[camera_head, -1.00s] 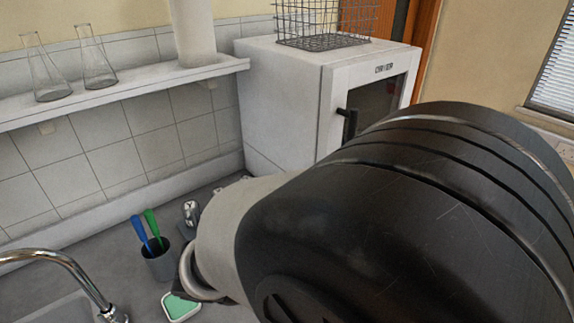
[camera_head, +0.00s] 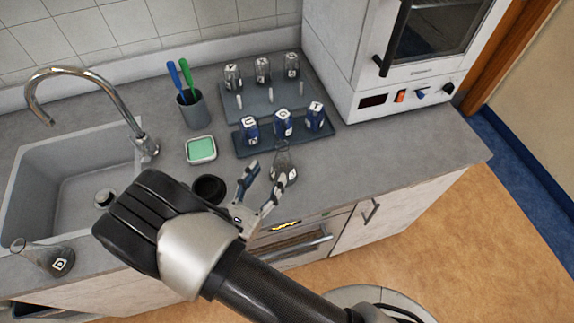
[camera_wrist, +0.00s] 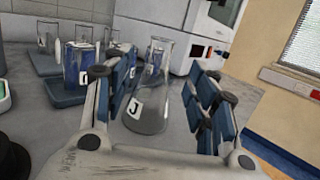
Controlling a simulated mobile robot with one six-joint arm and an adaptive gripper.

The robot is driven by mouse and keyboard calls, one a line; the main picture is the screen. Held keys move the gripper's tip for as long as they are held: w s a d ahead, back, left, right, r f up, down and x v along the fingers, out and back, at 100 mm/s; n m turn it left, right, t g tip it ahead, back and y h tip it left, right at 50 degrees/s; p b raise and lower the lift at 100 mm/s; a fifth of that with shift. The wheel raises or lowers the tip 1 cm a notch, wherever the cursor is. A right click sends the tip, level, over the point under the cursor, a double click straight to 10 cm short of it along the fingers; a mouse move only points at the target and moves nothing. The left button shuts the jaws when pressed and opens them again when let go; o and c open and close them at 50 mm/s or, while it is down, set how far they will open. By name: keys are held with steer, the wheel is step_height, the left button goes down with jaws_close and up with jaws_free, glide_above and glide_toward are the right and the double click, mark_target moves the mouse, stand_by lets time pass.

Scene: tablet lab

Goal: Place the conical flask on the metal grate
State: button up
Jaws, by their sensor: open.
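A clear glass conical flask (camera_head: 283,170) stands upright on the counter near its front edge; in the wrist view the flask (camera_wrist: 150,105) bears a "J" label. My gripper (camera_head: 264,180) is open beside the flask. In the wrist view the flask shows between the spread fingers of my gripper (camera_wrist: 165,95), and I cannot tell whether they touch it. A second conical flask (camera_head: 50,260), also labelled, stands left, in front of the sink. No metal grate is clearly visible now; the top of the white oven is out of frame.
Blue labelled vials (camera_head: 283,122) stand on a dark rack (camera_head: 325,131) just behind the flask, with grey ones behind. A pen cup (camera_head: 194,112), a green-filled dish (camera_head: 201,150), a black round object (camera_head: 208,188) and the sink (camera_head: 40,160) lie left. The white oven (camera_head: 335,60) stands behind right.

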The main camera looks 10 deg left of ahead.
mark_target(279, 155)
steer(key=b+x, duration=0.1)
steer(key=x, duration=0.8)
steer(key=shift+r, duration=0.15)
steer(key=shift+c, duration=0.3)
jaws_close()
